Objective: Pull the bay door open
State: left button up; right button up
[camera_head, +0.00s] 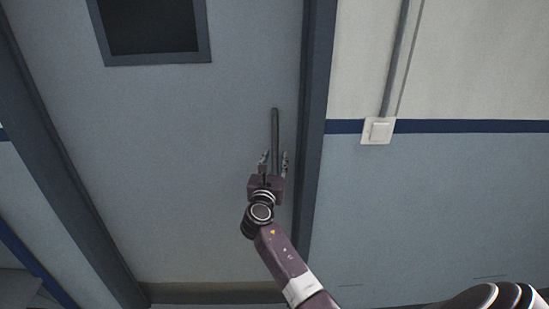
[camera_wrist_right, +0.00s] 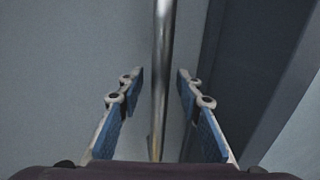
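The bay door (camera_head: 180,160) is a grey-blue panel with a dark window near its top, and it looks closed in its frame. Its handle (camera_head: 275,130) is a thin upright metal bar near the door's right edge. My right gripper (camera_head: 273,158) is at the lower part of the bar, fingers pointing up in the picture. In the right wrist view the bar (camera_wrist_right: 161,60) stands between the two open blue-padded fingers (camera_wrist_right: 157,85), with a gap on both sides. The bar's lower end is hidden behind the gripper in the head view. My left gripper is not in view.
The dark door frame (camera_head: 315,110) runs close to the right of the handle. A white switch plate (camera_head: 378,131) with a conduit above it is on the wall to the right. The wall has a dark blue stripe (camera_head: 460,127).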

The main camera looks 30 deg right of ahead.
jog(key=shift+d, duration=0.1)
grip_shut()
jog(key=shift+w, duration=0.1)
dwell(0.3)
